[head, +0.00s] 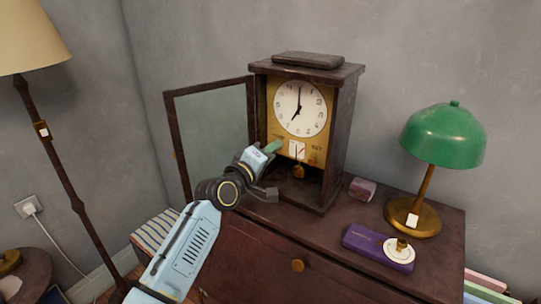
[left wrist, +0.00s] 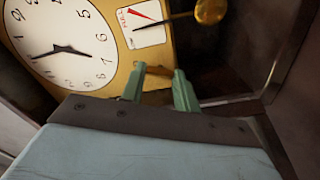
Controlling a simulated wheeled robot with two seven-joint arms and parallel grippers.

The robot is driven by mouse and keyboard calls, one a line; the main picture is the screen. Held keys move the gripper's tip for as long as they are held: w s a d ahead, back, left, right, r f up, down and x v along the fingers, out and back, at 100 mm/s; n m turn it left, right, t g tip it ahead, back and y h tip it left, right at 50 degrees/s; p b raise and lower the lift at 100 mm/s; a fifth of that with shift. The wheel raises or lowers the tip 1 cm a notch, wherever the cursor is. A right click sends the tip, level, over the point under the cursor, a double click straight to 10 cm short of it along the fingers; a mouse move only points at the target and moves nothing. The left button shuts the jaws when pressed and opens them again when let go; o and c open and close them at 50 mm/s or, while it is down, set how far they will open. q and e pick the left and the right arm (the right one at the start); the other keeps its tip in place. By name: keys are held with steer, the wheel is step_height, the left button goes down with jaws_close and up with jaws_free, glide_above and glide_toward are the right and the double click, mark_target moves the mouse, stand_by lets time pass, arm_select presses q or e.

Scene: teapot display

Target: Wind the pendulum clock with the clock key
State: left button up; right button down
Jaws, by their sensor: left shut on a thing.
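The pendulum clock (head: 338,125) stands upright on the dresser with its glass door (head: 178,130) swung open to the left. Its white face (head: 300,108) also shows in the left wrist view (left wrist: 60,42). Below the face are a small gauge (left wrist: 142,24) marked FULL, with a red wedge and a black needle apart from it, and the brass pendulum bob (head: 298,171). My left gripper (head: 273,146) is at the gold front plate, left of the gauge. Its green fingers are shut on a small brass-coloured piece, seemingly the clock key (left wrist: 157,71). Whether it sits in a winding hole is hidden.
A green lamp (head: 442,135) stands right of the clock. A purple box (head: 365,248) with a white dial and a small reddish box (head: 362,189) lie on the dresser top (head: 335,218). A floor lamp (head: 60,165) stands at the left.

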arm_select(q)
steer(key=shift+m, duration=0.9)
steer(key=o, duration=1)
steer(key=v, duration=1.3)
steer(key=shift+s+a+p, duration=0.15)
steer(key=shift+s+p, duration=0.05)
steer(key=shift+p, duration=0.1)
